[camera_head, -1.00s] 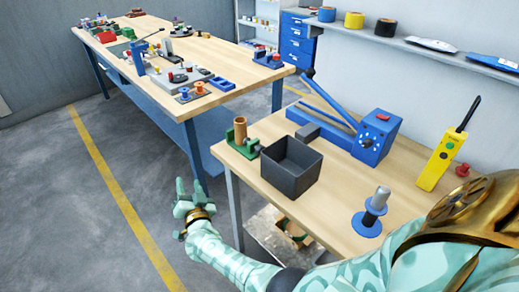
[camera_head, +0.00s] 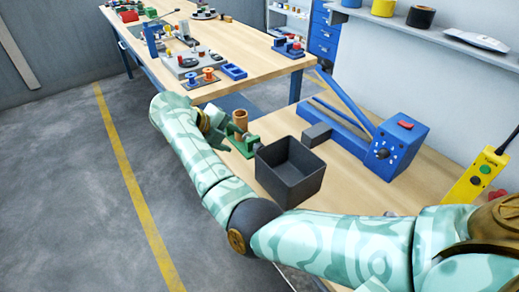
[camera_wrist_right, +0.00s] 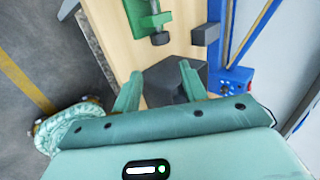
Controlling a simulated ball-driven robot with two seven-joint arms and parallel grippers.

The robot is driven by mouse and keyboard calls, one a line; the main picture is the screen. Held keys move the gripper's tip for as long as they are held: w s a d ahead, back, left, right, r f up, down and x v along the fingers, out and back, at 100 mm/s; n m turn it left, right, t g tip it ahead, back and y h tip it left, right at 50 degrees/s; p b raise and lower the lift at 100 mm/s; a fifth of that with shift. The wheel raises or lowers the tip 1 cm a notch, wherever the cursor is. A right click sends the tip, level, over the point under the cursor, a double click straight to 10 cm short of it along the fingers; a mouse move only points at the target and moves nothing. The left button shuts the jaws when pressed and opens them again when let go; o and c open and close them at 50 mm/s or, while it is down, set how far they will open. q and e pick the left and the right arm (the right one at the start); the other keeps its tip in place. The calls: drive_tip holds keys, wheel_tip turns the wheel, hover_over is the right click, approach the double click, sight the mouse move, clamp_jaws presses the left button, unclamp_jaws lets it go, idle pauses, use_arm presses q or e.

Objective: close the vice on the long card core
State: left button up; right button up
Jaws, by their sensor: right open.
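The long card core (camera_head: 240,120) is a brown tube standing upright in the green vice (camera_head: 243,145) at the table's left corner. The core's end shows at the top of the right wrist view (camera_wrist_right: 154,6), between parts of the green vice (camera_wrist_right: 143,18). The vice's screw end (camera_wrist_right: 160,38) points toward my gripper. I cannot tell whether the jaw touches the core. My right gripper (camera_head: 216,126) is beside the vice on its left in the head view, partly hidden by my own wrist. Its fingers (camera_wrist_right: 160,82) are open, with nothing held. My left gripper is not in view.
A dark open box (camera_head: 290,170) stands right beside the vice and shows below the fingers in the wrist view (camera_wrist_right: 165,85). A blue lever machine (camera_head: 385,150) and a yellow handset (camera_head: 475,178) stand further right. A longer bench (camera_head: 200,45) with parts is behind.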

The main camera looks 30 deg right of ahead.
sight(258, 148)
drive_tip(key=b+x, duration=0.4)
drive_tip(key=x, duration=0.9)
drive_tip(key=shift+w+d+f, duration=0.1)
drive_tip(key=shift+d+f, duration=0.05)
drive_tip(key=shift+d, duration=0.05)
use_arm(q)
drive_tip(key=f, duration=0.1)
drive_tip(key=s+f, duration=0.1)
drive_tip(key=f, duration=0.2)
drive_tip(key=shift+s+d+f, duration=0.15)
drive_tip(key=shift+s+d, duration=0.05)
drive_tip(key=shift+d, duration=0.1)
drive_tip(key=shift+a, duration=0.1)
use_arm(e)
drive_tip(key=c, duration=0.7)
